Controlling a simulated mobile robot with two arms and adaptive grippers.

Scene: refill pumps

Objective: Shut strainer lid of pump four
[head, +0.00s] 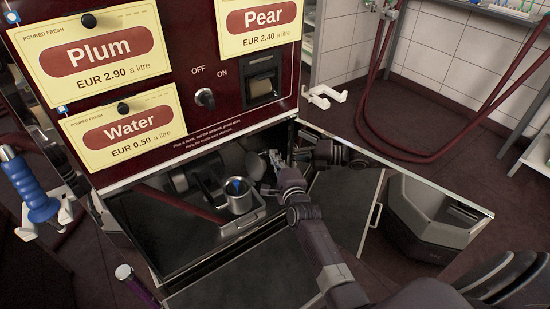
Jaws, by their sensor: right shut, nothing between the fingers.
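The pump cabinet (235,88) has its lower compartment open. Inside it stands a metal strainer cup (238,206), open at the top, with something blue inside. A dark grey plate-like part stands tilted at the cup's left rear; it may be the strainer lid (207,182), but I cannot tell for sure. My right gripper (268,162) is inside the compartment, shut and empty, behind and to the right of the cup and apart from it. Its fingertips are small and partly lost against dark parts. No pump number shows. My left gripper is not in view.
A red pipe (180,204) runs to the cup's left. A dark flap (215,275) lies in front of the compartment. A blue-handled nozzle (35,195) hangs at the left. A dark faceted container (425,225) and red hoses (405,155) are at the right.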

